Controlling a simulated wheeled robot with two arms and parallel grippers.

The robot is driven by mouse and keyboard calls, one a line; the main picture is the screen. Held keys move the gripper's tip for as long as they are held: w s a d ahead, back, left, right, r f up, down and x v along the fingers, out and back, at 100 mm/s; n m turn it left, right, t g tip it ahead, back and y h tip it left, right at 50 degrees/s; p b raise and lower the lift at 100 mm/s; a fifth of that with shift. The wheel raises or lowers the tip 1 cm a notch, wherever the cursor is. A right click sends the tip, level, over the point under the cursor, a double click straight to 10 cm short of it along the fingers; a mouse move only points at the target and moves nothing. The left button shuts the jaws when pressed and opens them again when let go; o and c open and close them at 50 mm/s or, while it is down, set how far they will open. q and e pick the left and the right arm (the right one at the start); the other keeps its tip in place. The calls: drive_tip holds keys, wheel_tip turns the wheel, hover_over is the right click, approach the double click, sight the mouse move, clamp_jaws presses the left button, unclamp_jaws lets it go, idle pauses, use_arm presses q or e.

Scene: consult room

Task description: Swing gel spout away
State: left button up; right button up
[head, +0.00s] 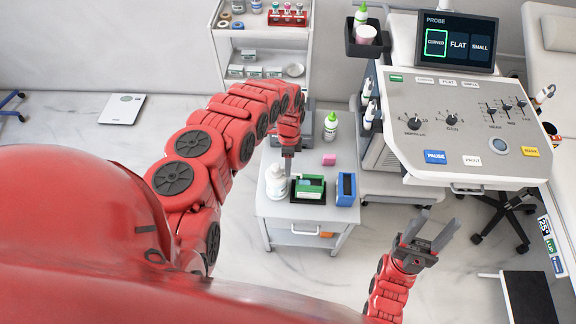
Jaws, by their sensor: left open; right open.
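A white pump-style bottle (275,185) stands at the left of the small side table's top. My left gripper (288,171) points down just to the right of the bottle's top and hides part of it. I cannot tell whether they touch, and the spout is too small to make out. My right gripper (428,232) is open and empty, apart from everything, in front of the machine.
The ultrasound console (462,135) stands at right. A shelf cart (265,45) is behind. The floor at left is clear around a scale (122,109).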

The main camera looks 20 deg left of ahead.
use_arm(q)
drive_tip(key=shift+s+f, duration=0.1)
drive_tip(key=shift+f, duration=0.55)
clamp_jaws()
idle(1.1)
